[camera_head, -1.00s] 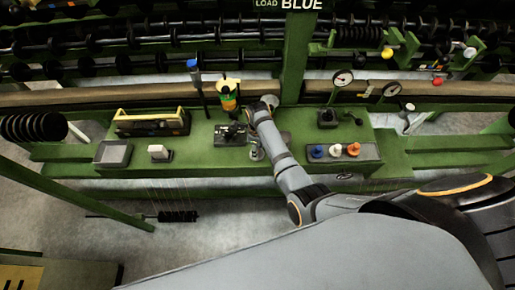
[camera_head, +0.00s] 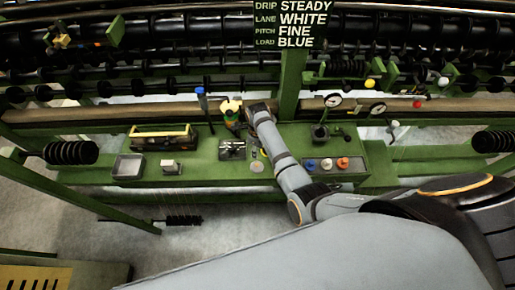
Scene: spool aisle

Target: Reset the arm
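My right arm reaches in from the lower right over the green bench (camera_head: 205,170). Its grey wrist end (camera_head: 260,110) is above the bench's back part, just right of a small orange, yellow and green item (camera_head: 232,115). I cannot make out the fingers of the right gripper or anything held in them. A round metal disc (camera_head: 257,166) lies on the bench left of the forearm. My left gripper is not in view.
A sign (camera_head: 293,24) reads DRIP STEADY, LANE WHITE, PITCH FINE, LOAD BLUE. Blue, white and orange knobs (camera_head: 326,164) sit right of the forearm. A yellow-edged box (camera_head: 161,137), grey tray (camera_head: 128,167) and white block (camera_head: 170,166) stand left. Dial gauges (camera_head: 333,100) stand behind.

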